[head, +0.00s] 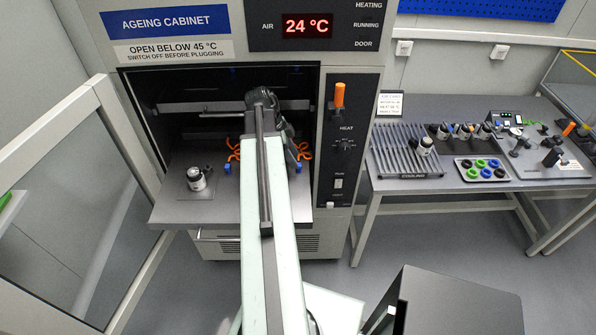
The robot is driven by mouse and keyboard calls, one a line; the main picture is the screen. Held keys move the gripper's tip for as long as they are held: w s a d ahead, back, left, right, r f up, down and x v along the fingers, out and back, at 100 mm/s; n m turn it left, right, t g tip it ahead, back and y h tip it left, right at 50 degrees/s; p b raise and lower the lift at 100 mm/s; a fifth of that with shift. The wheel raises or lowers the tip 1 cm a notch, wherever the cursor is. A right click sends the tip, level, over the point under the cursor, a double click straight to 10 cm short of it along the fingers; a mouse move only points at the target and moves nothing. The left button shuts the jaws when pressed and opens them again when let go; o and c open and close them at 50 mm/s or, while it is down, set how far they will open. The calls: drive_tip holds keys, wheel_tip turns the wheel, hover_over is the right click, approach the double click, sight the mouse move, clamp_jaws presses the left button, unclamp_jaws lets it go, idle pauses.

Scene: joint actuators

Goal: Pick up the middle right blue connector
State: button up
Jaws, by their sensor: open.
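A blue connector (298,167) hangs on an orange cable (306,149) at the right of the open ageing cabinet (222,104). Another blue connector (228,167) with orange cable is on the left side of my arm. Small blue spots (232,70) show high at the dark back of the cabinet. My gripper (287,130) is inside the cabinet, at the far end of my arm, above and slightly left of the right blue connector. It is open. My arm hides its fingertips and much of the space between the two connectors, so I cannot tell whether it touches anything.
A black-and-silver actuator (196,179) stands on the left of the cabinet's shelf (168,211). The cabinet door (85,190) is open at left. The control panel (346,150) borders the opening at right. A bench (440,187) with a cooling rack and coloured rings stands farther right.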

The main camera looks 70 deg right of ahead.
sight(299, 168)
drive_tip(key=b+x, duration=0.5)
drive_tip(key=shift+w+a+f, duration=0.15)
drive_tip(key=shift+a+f, duration=0.05)
drive_tip(key=shift+f, duration=0.05)
drive_tip(key=shift+r, duration=0.2)
clamp_jaws()
